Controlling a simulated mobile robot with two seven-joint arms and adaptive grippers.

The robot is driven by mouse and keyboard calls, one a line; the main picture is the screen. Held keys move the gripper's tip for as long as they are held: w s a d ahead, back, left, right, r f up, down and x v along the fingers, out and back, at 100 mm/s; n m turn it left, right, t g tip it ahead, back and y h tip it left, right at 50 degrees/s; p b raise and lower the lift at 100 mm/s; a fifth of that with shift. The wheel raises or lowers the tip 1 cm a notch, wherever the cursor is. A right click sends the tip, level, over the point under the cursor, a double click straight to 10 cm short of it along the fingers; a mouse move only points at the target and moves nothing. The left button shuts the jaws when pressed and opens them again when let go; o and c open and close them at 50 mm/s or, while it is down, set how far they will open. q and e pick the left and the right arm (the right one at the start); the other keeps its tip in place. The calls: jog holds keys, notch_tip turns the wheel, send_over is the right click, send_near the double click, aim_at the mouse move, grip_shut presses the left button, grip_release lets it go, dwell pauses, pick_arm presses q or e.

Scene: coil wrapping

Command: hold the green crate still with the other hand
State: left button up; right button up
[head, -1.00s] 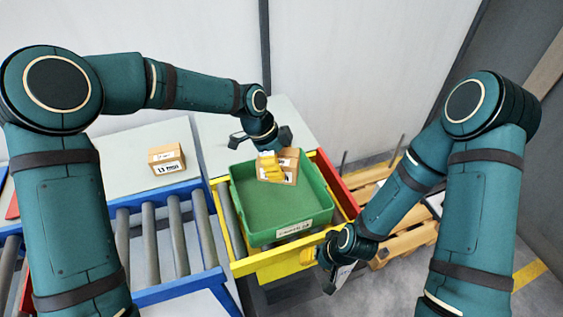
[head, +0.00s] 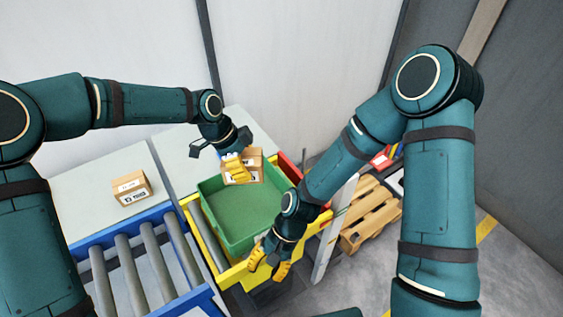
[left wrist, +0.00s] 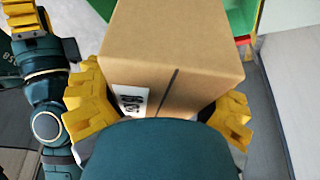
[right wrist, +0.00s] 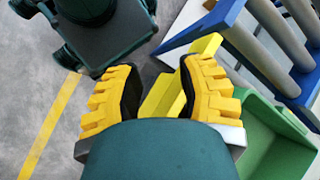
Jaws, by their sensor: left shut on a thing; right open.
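The green crate (head: 235,218) is an open tub sitting in a yellow frame; its inside shows bare floor. It also shows in the right wrist view (right wrist: 272,140) at lower right and at the top of the left wrist view (left wrist: 217,14). My left gripper (head: 238,168) is shut on a cardboard box (left wrist: 175,60) with a printed label, held over the crate's far end. My right gripper (head: 269,266) is open, fingers down, by the crate's near right corner. In the right wrist view a yellow bar lies between its fingers (right wrist: 160,95), and the crate is outside them.
A blue-railed roller conveyor (head: 130,265) is left of the crate. Another labelled carton (head: 131,187) stands on the pale tabletop (head: 85,195) behind the rollers. A wooden pallet (head: 370,215) lies on the floor at right, behind my right arm.

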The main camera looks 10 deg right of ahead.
pick_arm(q)
jog(key=shift+r, duration=0.1)
pick_arm(e)
jog(key=w+r+t+y, duration=0.1)
jog(key=w+r+t, duration=0.1)
jog(key=w+r, duration=0.65)
jog(key=w+r+t, duration=0.1)
jog(key=w+r, duration=0.3)
jog(key=r, duration=1)
jog(key=w+r+t+y, duration=0.1)
jog(key=w+r+t, duration=0.1)
jog(key=w+r, duration=0.7)
jog(key=n+g+h, duration=0.1)
jog(key=n+h, duration=0.7)
jog(key=n, duration=0.1)
send_over(282, 192)
jog(key=f, duration=2.5)
jog(key=shift+w+d, duration=0.1)
jog(key=shift+w, duration=0.25)
notch_tip(282, 192, down, 12)
jog(key=shift+f, duration=0.15)
